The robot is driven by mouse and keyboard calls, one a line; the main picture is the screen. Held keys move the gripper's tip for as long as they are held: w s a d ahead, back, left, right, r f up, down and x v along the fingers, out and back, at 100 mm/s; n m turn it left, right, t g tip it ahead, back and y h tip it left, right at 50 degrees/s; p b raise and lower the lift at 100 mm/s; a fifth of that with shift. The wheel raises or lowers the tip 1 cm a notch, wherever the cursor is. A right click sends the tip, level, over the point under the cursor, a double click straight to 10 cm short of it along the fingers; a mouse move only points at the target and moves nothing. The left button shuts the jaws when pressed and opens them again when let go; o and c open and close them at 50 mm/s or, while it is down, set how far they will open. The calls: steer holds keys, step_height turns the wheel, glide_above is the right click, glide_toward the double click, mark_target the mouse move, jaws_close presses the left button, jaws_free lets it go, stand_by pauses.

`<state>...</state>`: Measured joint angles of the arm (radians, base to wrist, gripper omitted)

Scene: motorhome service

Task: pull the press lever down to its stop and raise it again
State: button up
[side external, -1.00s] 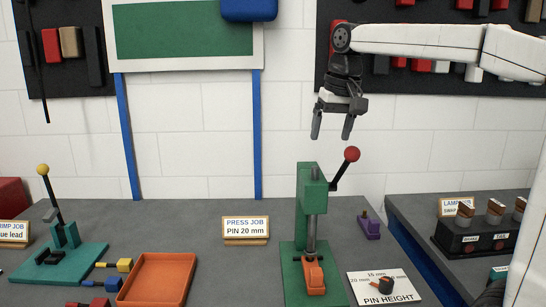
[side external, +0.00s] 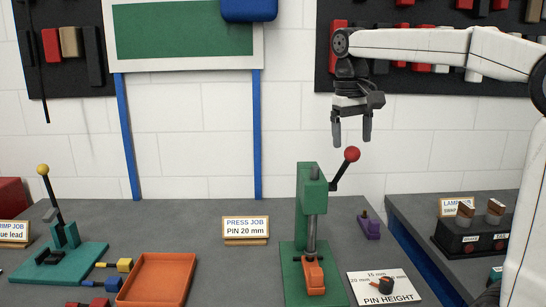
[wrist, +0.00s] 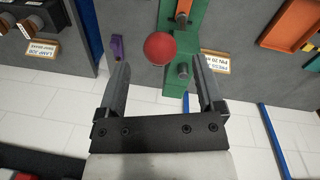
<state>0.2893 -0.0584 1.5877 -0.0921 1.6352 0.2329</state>
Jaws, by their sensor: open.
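The green press (side external: 311,195) stands on the grey bench with its black lever raised, tilted up to the right. The lever ends in a red ball knob (side external: 351,154). My gripper (side external: 352,142) is open and points down, with its fingertips just above and around the level of the knob in the side view. In the wrist view the red knob (wrist: 160,48) lies beyond the tips, between the lines of the two fingers. My gripper (wrist: 160,70) holds nothing. An orange part (side external: 314,274) sits at the foot of the press, under the ram. The lever's shaft is mostly hidden in the wrist view.
A pin height card (side external: 385,288) and a small purple block (side external: 369,225) are right of the press. A press job sign (side external: 245,229), an orange tray (side external: 157,279) and a teal crimp tool (side external: 62,243) are left. A gap separates the right bench.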

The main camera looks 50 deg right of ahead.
mark_target(352, 151)
steer(key=shift+s+d+f, duration=0.1)
steer(key=shift+d+f, duration=0.05)
steer(key=shift+f, duration=1.35)
steer(key=shift+s+d+f, duration=0.1)
steer(key=shift+f, duration=1.4)
jaws_close()
